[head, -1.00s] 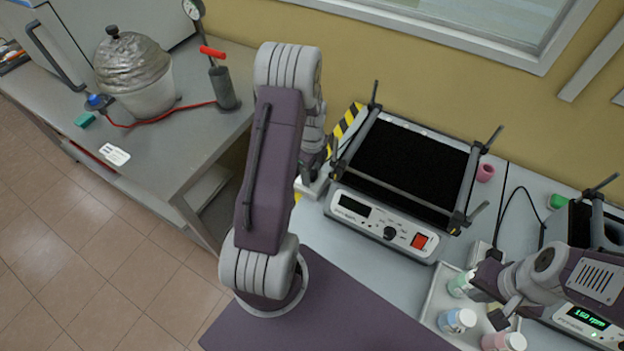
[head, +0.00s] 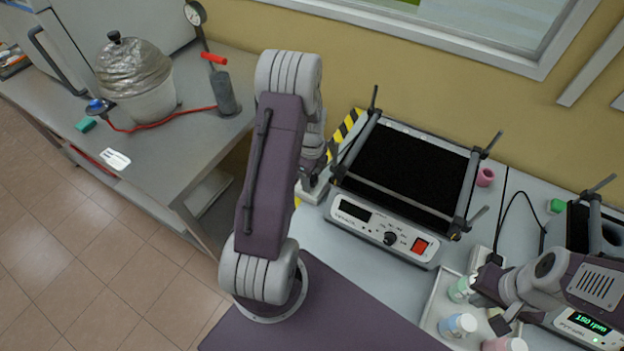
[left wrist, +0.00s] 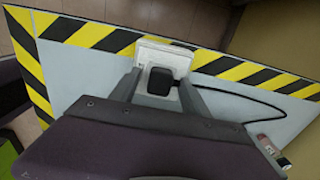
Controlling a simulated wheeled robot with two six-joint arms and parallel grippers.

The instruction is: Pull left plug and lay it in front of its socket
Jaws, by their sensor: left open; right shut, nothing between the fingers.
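The left plug (left wrist: 160,82) is black and sits at a white socket box (left wrist: 172,56) in the left wrist view. My left gripper (left wrist: 158,90) is open, with one finger on each side of the plug; I cannot tell whether they touch it. A black cable (left wrist: 250,98) runs off to the right. In the head view, the white socket box (head: 311,190) is partly covered by my left gripper (head: 326,168), and the plug is hidden there. My right gripper (head: 502,308) is shut and empty near the bottles at the lower right.
A black-topped device (head: 405,170) with corner posts stands right of the left gripper. A white tray (head: 432,318) with several capped bottles is at the lower right, near a second device (head: 590,322). Yellow-black tape (left wrist: 100,38) edges the bench. Pale bench surface in front of the socket looks clear.

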